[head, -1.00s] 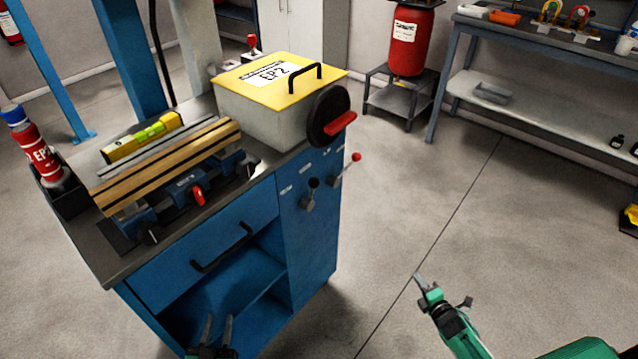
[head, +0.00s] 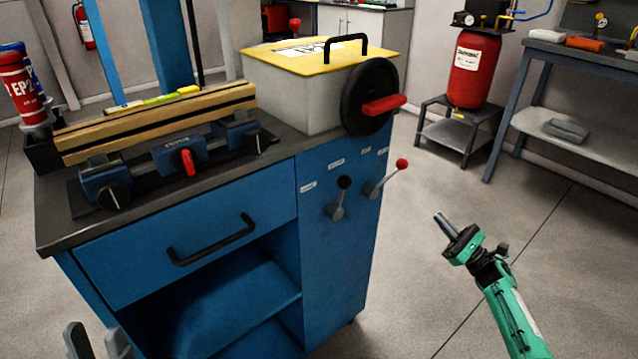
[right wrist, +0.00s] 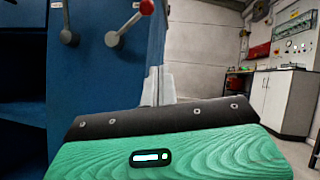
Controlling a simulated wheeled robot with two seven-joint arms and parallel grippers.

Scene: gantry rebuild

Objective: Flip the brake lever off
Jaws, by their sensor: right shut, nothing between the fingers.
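Two levers stand on the blue cabinet's front panel. One has a red knob (head: 402,163) and a grey arm slanting up to the right. The other has a black knob (head: 344,182) and points nearly straight up. Their labels are too small to read, so I cannot tell which is the brake. My right gripper (head: 439,218) is shut and empty, to the right of and below the red-knobbed lever, apart from it. In the right wrist view, the red knob (right wrist: 147,6) is above and left of the fingers (right wrist: 158,85). My left gripper (head: 97,341) is open at the bottom left.
The blue cabinet (head: 335,265) carries a yellow-lidded box with a black handwheel (head: 357,98) above the levers. A vise with wooden jaws (head: 160,120) and a drawer handle (head: 212,240) are to the left.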

